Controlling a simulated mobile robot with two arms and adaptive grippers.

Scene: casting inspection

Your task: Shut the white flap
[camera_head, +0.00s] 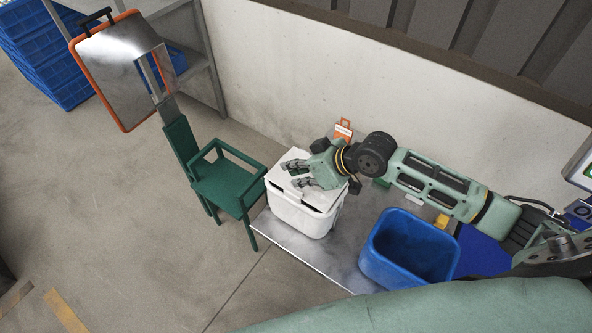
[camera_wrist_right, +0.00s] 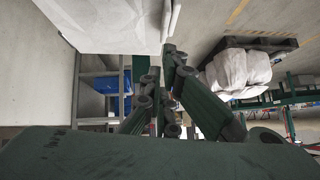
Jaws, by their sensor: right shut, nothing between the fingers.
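A white bin (camera_head: 300,218) with a white flap (camera_head: 284,178) on top stands at the left end of a metal table. Dark gaps show under the flap's front edge, so it looks not quite flush with the rim. My right gripper (camera_head: 293,173) is over the top of the bin, its fingers pointing left, shut and empty. It covers part of the flap; whether it touches it I cannot tell. In the right wrist view the gripper's fingers (camera_wrist_right: 165,75) are close to a large white surface at the upper left, probably the bin. My left gripper is not in view.
A blue bin (camera_head: 375,268) stands on the metal table (camera_head: 300,245), right of the white one. A green chair-like stand (camera_head: 232,188) is close on the left. A concrete wall (camera_head: 290,70) runs behind. Blue crates (camera_head: 45,50) are stacked at the far left.

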